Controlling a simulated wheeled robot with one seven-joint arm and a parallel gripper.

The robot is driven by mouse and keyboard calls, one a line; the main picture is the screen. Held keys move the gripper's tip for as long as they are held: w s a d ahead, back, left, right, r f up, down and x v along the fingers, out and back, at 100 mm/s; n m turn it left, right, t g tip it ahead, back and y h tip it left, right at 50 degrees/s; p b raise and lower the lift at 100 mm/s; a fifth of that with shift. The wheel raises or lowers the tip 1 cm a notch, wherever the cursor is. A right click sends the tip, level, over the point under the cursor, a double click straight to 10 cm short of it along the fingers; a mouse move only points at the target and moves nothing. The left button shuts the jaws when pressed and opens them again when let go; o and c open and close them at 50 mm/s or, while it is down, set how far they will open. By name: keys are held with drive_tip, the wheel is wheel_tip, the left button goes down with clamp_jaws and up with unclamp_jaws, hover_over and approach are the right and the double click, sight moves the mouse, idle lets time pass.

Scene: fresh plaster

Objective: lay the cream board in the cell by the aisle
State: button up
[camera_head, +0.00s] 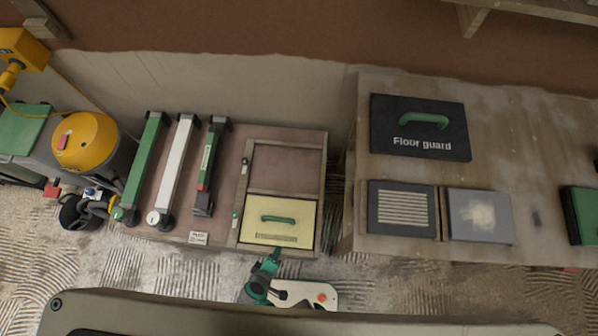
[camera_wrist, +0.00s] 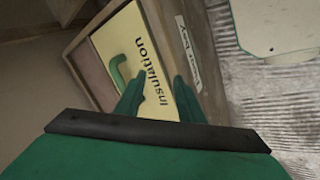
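The cream board (camera_head: 290,233) has a green handle and lies in the near cell of a wooden two-cell frame (camera_head: 323,180) on the left bench. It looks flat within the frame. In the wrist view the board (camera_wrist: 122,38) shows its handle and the word "Insulation". The far cell (camera_head: 287,168) is empty. My gripper (camera_head: 272,262) is just in front of the bench's near edge. In the wrist view its green fingers (camera_wrist: 158,98) are apart with nothing held between them, and the handle is clear of them.
Green, white and dark levels (camera_head: 172,170) lie left of the frame. The right bench (camera_head: 400,255) holds a dark "Floor guard" board (camera_head: 420,115), a slatted panel (camera_head: 402,230) and a grey panel (camera_head: 455,232). A yellow-topped vacuum (camera_head: 85,140) stands far left.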

drive_tip(key=d+r+m+t, duration=0.3)
drive_tip(key=r, duration=1)
drive_tip(key=w+d+r+m+t+y, duration=0.1)
drive_tip(key=d+r+m+t, duration=0.2)
drive_tip(key=r, duration=1)
drive_tip(key=w+d+r+m+t, duration=0.1)
drive_tip(key=d+r+m+t, duration=0.2)
drive_tip(key=r, duration=1)
drive_tip(key=shift+d+r+m, duration=0.4)
drive_tip(key=shift+d+m, duration=0.3)
drive_tip(key=shift+m, duration=0.5)
drive_tip(key=shift+c, duration=0.5)
drive_tip(key=shift+d, duration=0.15)
